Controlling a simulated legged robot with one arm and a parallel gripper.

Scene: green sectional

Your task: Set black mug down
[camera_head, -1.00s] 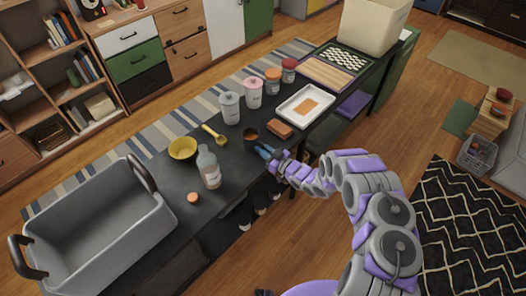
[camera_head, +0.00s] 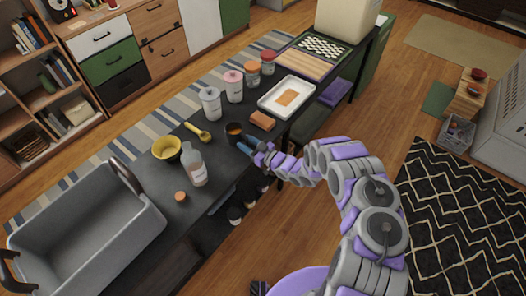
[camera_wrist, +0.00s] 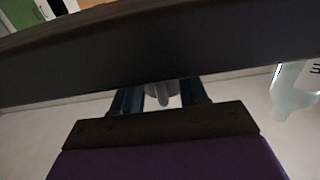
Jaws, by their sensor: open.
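The black mug (camera_head: 233,129) is small and dark, with a brownish inside. It stands upright on the black table (camera_head: 140,141) in the head view, between the yellow scoop and the orange-brown block. My gripper (camera_head: 245,147) has blue fingers and is open just in front of the mug, at the table's near edge. Whether a finger touches the mug cannot be told. In the wrist view my fingers (camera_wrist: 162,98) are apart, with a small grey shape (camera_wrist: 160,94) between them, perhaps the mug's handle. A wide dark band hides much of that view.
A clear bottle (camera_head: 194,164), a yellow bowl (camera_head: 166,149), a yellow scoop (camera_head: 198,132) and an orange lid (camera_head: 180,196) lie left of the mug. The block (camera_head: 262,120) and a white tray (camera_head: 287,98) are right of it. A grey bin (camera_head: 88,245) fills the table's left end.

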